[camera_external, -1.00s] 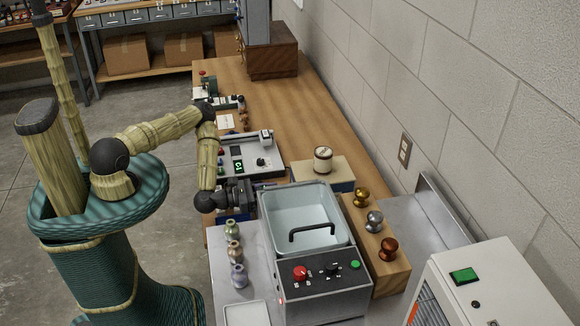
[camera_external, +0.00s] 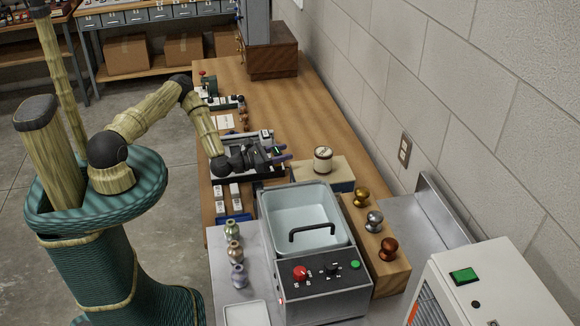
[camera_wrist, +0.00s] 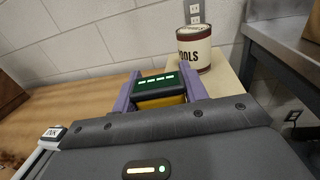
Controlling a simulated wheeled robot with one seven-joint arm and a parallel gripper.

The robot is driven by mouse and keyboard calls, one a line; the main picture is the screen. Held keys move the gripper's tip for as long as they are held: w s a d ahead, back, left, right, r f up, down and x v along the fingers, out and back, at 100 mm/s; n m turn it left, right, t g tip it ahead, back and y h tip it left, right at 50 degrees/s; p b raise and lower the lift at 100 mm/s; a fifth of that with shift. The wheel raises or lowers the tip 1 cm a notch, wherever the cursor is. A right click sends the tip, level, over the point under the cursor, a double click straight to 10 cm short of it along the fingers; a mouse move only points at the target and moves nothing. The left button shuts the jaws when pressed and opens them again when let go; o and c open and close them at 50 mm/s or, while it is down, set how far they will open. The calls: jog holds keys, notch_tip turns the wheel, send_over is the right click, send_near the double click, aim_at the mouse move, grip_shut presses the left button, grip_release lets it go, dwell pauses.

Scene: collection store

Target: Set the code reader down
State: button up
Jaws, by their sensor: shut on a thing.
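The code reader (camera_wrist: 160,88), a small dark green block with a yellow lower part and a row of pale lit marks, is between the purple fingers of my gripper (camera_wrist: 157,97) in the wrist view. My gripper is shut on it. In the external view my gripper (camera_external: 281,151) points right over the pale bench device (camera_external: 240,142), and only a small dark and green bit of the code reader (camera_external: 277,150) shows between the fingers. My gripper hides much of the device. I cannot tell whether the code reader touches anything below.
A labelled round tin (camera_external: 323,160) stands on a block just right of my fingers. A metal basin unit (camera_external: 315,290) with a black handle is nearer the camera. Small vases (camera_external: 234,252) and metal knobs (camera_external: 374,220) flank it.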

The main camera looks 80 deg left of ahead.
jog(key=w+a+n+y+b, duration=0.1)
jog(key=w+a+y+b, duration=0.1)
jog(key=w+a+b, duration=0.5)
jog(key=w+a+n+g+y+b, duration=0.1)
jog(key=w+a+y+b, duration=0.1)
jog(key=w+a+b, duration=0.5)
jog(key=w+f, duration=0.1)
jog(key=w, duration=0.4)
jog(key=shift+n, duration=0.4)
notch_tip(320, 180, down, 6)
jog(key=shift+f, duration=0.15)
jog(key=shift+f, duration=1.9)
